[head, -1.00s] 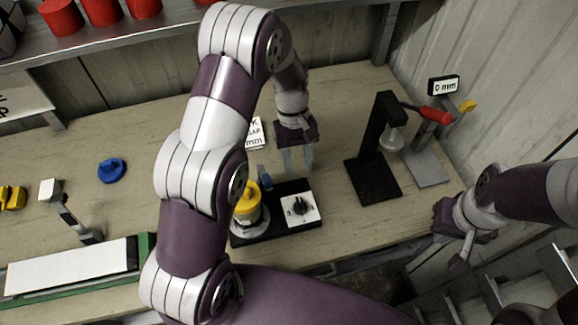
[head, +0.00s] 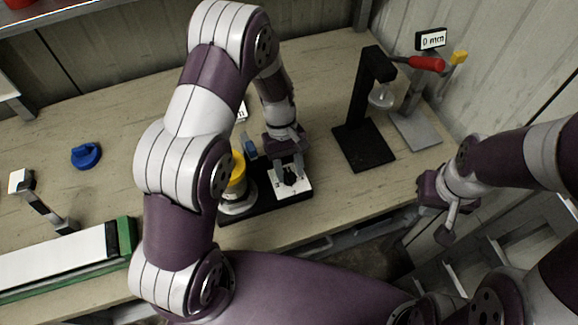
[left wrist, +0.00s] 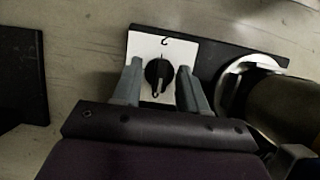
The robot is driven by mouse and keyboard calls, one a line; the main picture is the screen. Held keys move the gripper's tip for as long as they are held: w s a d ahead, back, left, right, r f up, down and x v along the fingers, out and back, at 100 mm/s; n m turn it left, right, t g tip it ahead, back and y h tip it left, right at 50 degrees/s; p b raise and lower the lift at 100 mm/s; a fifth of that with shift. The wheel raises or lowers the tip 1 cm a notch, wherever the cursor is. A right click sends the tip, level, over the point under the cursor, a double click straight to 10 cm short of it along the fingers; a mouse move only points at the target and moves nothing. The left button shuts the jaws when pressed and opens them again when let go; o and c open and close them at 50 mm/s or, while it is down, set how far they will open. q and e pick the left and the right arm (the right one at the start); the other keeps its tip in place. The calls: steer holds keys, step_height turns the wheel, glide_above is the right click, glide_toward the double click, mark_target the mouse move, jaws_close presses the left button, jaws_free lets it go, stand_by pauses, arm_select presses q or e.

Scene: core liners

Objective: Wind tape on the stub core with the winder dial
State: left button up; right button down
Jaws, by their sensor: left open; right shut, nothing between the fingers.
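The winder has a black base (head: 262,203) on the bench. Its black dial (left wrist: 158,74) sits on a white plate (left wrist: 146,48) marked with a figure 2 in the left wrist view. My left gripper (left wrist: 157,88) is open, with one finger on each side of the dial; I cannot tell whether they touch it. In the head view my left gripper (head: 288,172) partly covers the dial. A core with a yellow top (head: 238,170) stands on the winder's round light holder (left wrist: 236,84), left of the dial in the head view. My right gripper (head: 440,215) is shut and empty off the bench's right end.
A black stand (head: 362,110) and a grey gauge with a red handle (head: 426,64) and a "0 mm" display (head: 431,39) stand right. A blue part (head: 86,155) and a green-edged white board (head: 60,258) lie left.

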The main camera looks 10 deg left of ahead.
arm_select(q)
steer(key=shift+w, duration=0.1)
steer(key=shift+a+f, duration=0.1)
steer(key=shift+a, duration=0.05)
steer(key=c, duration=0.3)
jaws_close()
